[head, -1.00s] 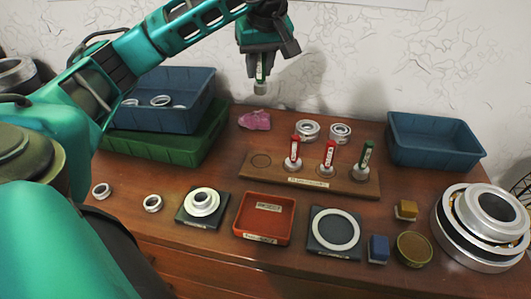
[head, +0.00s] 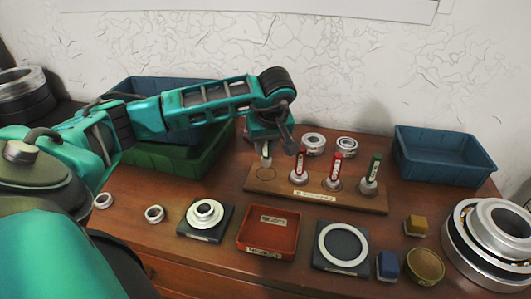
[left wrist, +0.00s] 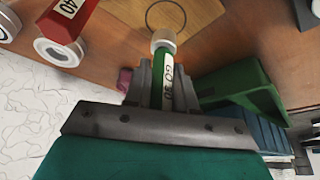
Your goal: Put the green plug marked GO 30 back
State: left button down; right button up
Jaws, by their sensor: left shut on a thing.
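My left gripper (head: 266,141) is shut on the green plug (head: 266,152), and its fingers also show in the left wrist view (left wrist: 161,88). There the plug's label (left wrist: 167,80) reads GO 30 and its pale metal end (left wrist: 163,40) points away from the gripper. The plug hangs end-down just above the left end of the wooden rack (head: 330,201), close to an empty marked circle (head: 265,173). That circle also shows on the wood in the left wrist view (left wrist: 166,14). A gap between plug and rack is hard to judge. My right gripper is not in view.
Two red plugs (head: 300,163) (head: 335,166) and another green plug (head: 373,169) stand upright in the rack, to the right. Two bearing rings (head: 313,143) (head: 346,147) lie behind it. Blue and green crates (head: 180,160) are at left, a blue bin (head: 445,153) at right.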

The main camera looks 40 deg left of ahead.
pick_arm(q)
jog(key=shift+f, duration=1.3)
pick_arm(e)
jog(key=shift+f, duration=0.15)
pick_arm(q)
jog(key=shift+f, duration=0.15)
jog(key=c, duration=0.9)
grip_release()
jog(key=shift+c, duration=0.2)
jog(key=shift+r, duration=0.45)
jog(key=v, duration=1.1)
jog(key=shift+d+p, duration=0.15)
jog(key=shift+p, duration=0.3)
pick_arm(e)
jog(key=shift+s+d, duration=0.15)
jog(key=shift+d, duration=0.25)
